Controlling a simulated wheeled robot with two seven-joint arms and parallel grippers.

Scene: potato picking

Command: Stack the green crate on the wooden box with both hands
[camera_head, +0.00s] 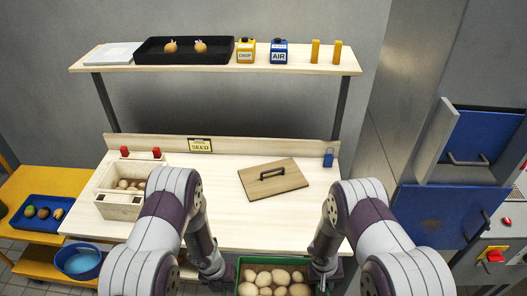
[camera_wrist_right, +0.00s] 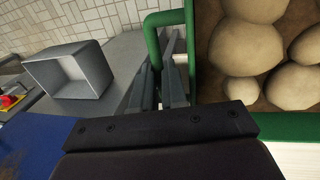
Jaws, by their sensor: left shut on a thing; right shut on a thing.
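The green crate (camera_head: 272,260) is at the bottom centre of the head view, in front of the table, and holds several potatoes. Its rim and side handle also show in the right wrist view (camera_wrist_right: 165,18). My right gripper (camera_head: 321,282) is at the crate's right side. In the right wrist view its fingers (camera_wrist_right: 163,85) are shut on the green handle. My left gripper (camera_head: 228,281) is at the crate's left side, shut on it; its fingertips are mostly hidden. The wooden box (camera_head: 118,206) stands on the table's left part, with potatoes inside.
A wooden lid with a black handle (camera_head: 273,177) lies on the table (camera_head: 225,215), right of centre. A blue padlock (camera_head: 328,157) is at the back right. A shelf (camera_head: 300,66) overhangs the back. A blue bowl (camera_head: 82,262) is at lower left.

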